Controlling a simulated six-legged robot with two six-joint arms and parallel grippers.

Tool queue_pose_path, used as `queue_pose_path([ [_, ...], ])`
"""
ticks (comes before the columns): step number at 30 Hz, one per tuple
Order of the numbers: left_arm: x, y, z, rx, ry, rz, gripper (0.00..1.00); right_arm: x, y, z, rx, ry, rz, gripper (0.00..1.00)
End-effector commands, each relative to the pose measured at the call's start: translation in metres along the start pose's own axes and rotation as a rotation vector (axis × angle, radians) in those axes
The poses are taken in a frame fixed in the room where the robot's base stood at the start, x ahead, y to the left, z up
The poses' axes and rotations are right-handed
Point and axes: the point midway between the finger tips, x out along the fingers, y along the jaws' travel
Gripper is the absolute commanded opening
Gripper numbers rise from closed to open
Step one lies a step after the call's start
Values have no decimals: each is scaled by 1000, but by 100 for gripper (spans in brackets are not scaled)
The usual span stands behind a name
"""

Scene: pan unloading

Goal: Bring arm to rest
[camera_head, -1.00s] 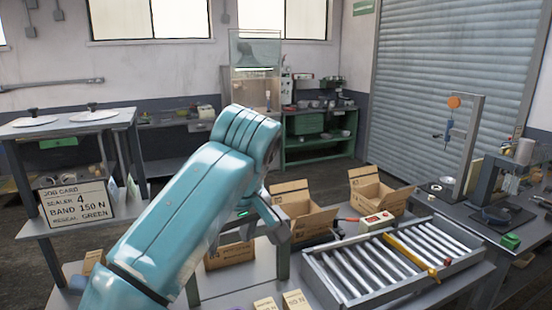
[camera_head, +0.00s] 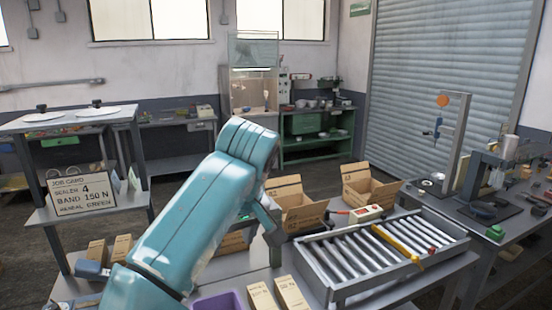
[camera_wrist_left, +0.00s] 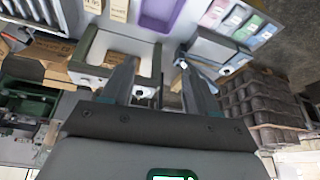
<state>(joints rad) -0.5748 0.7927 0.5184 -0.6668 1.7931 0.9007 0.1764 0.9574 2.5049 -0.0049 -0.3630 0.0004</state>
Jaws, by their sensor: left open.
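My left arm comes in from the lower left of the head view, teal and bent at a rounded joint. Its left gripper (camera_head: 270,215) hangs pointing down above the front table, partly hidden behind my arm. In the left wrist view the two fingers of the gripper (camera_wrist_left: 155,78) stand apart. I see nothing held between them; a pale box-like stand (camera_wrist_left: 118,42) shows beyond the fingers. My right arm and gripper are not in view.
Below are a purple tray (camera_head: 232,300), small cartons (camera_head: 292,293) and a roller conveyor (camera_head: 325,275). Open cardboard boxes (camera_head: 300,210) stand behind. A job card (camera_head: 82,195) stands on the left shelf. A side bench (camera_head: 520,225) is at right.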

Motion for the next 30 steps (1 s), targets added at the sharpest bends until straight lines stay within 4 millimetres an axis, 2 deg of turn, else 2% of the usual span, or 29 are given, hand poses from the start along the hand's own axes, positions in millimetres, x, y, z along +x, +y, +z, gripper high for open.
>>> queue_pose_path([
  [11, 77, 23, 6, 150, -37, 23, 59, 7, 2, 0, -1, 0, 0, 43],
  [14, 110, 29, 13, 208, -60, 37, 59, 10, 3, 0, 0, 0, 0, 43],
  [16, 140, 33, 21, 255, -83, 53, 59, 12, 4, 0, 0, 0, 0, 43],
  [23, 241, 37, 63, 393, -176, 135, 59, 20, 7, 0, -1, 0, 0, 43],
  [30, 331, 22, 124, 468, -277, 235, 59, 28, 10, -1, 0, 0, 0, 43],
])
